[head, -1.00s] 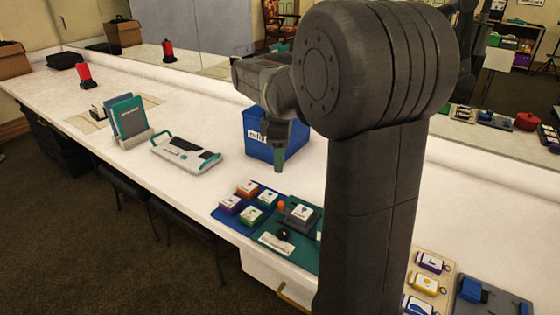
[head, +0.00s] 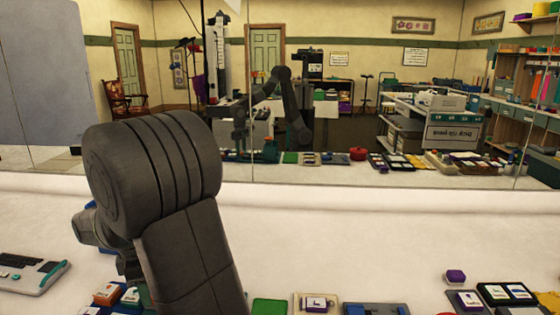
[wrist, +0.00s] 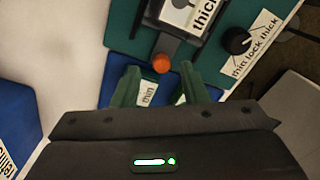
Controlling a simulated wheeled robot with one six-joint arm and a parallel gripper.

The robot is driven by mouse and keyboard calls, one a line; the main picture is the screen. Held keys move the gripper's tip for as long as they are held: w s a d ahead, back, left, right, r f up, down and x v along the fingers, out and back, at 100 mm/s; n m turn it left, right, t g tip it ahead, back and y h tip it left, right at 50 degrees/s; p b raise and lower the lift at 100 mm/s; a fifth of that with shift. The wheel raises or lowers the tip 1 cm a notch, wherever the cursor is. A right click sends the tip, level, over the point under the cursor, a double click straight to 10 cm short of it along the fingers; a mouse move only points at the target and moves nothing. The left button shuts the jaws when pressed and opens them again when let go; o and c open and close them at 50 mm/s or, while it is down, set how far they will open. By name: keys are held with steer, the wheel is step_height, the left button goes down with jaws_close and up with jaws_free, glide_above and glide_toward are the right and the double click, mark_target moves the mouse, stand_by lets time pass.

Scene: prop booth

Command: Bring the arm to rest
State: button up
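My gripper (wrist: 160,78) shows in the wrist view with its two green fingers apart and nothing held between them. Below it is a dark teal mat (wrist: 122,38) bearing an orange ball-shaped knob (wrist: 161,63), a grey device with a label reading "thick" (wrist: 188,12), and a black knob (wrist: 236,40) beside a "thin lock thick" label. A small "thin" label (wrist: 149,92) shows between the fingers. In the head view my arm fills the left foreground, and the gripper itself is hidden behind it.
A white counter (head: 340,235) runs along a mirror (head: 330,60) that reflects my arm and the room. A white-and-teal tool (head: 30,272) lies at left. The counter's middle is clear.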

steer(key=shift+f, duration=0.95)
steer(key=shift+d+r, duration=0.1)
steer(key=shift+d, duration=0.25)
